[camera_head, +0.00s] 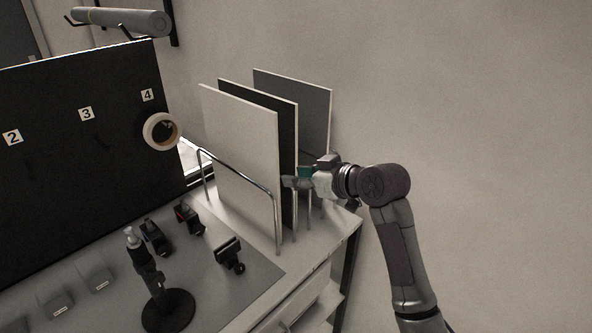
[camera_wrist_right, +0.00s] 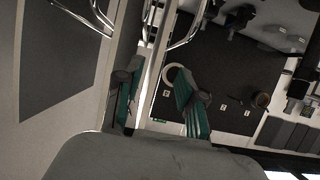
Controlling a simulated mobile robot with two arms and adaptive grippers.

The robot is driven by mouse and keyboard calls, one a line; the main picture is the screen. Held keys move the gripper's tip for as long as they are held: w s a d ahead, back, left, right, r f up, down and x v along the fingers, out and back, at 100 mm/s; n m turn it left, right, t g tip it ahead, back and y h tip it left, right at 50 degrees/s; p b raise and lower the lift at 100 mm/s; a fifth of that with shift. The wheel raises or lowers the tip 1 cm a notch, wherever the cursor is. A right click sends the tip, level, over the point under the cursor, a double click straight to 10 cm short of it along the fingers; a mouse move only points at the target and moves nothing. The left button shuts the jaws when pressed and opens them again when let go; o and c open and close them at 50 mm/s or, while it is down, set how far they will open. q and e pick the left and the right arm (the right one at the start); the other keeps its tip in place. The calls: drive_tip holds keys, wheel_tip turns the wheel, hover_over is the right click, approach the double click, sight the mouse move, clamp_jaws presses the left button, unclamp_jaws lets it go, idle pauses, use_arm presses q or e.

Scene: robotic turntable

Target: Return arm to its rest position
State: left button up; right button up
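My right gripper (camera_head: 297,180) is at the right end of a panel rack (camera_head: 239,170). In the right wrist view its two teal-padded fingers (camera_wrist_right: 157,98) are spread apart, with a gap between them. A pale panel edge shows in line with that gap; I cannot tell whether it lies between the fingers or beyond them. The rack holds a white panel (camera_head: 240,150), a black panel (camera_head: 285,115) and a grey panel (camera_head: 312,103), all upright. The gripper overlaps the lower right edges of the black and grey panels. My left gripper is in neither view.
A black numbered board (camera_head: 80,170) with a tape roll (camera_head: 160,131) stands at left. A black-based stand (camera_head: 168,309) and several small black clamps (camera_head: 230,254) are on the table (camera_head: 300,262). The wall is close behind the panels; right of my arm is clear.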

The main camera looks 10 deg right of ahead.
drive_tip(key=s+d+f+m+g+h, duration=0.1)
drive_tip(key=s+f+g+h, duration=0.1)
drive_tip(key=s+f, duration=0.6)
drive_tip(key=s+d+f+m+g+h, duration=0.1)
drive_tip(key=s+d+f+h, duration=0.1)
drive_tip(key=s+f, duration=0.65)
drive_tip(key=s+d+f+m+g+h, duration=0.2)
drive_tip(key=s+f, duration=0.3)
drive_tip(key=s, duration=0.6)
drive_tip(key=s+d+f+m+g+h, duration=0.1)
drive_tip(key=s+d+f+g+h, duration=0.15)
drive_tip(key=s+f, duration=0.55)
drive_tip(key=s+f+g, duration=0.1)
drive_tip(key=s+f, duration=0.1)
drive_tip(key=f, duration=1)
drive_tip(key=s+f, duration=0.2)
drive_tip(key=f, duration=1.1)
drive_tip(key=s+d+f+g+b, duration=0.1)
drive_tip(key=s+d+f, duration=0.2)
drive_tip(key=s+f, duration=1.2)
drive_tip(key=shift+s+f, duration=0.2)
drive_tip(key=shift+s, duration=0.45)
drive_tip(key=shift+d+g+y, duration=0.1)
drive_tip(key=shift+g+y, duration=0.15)
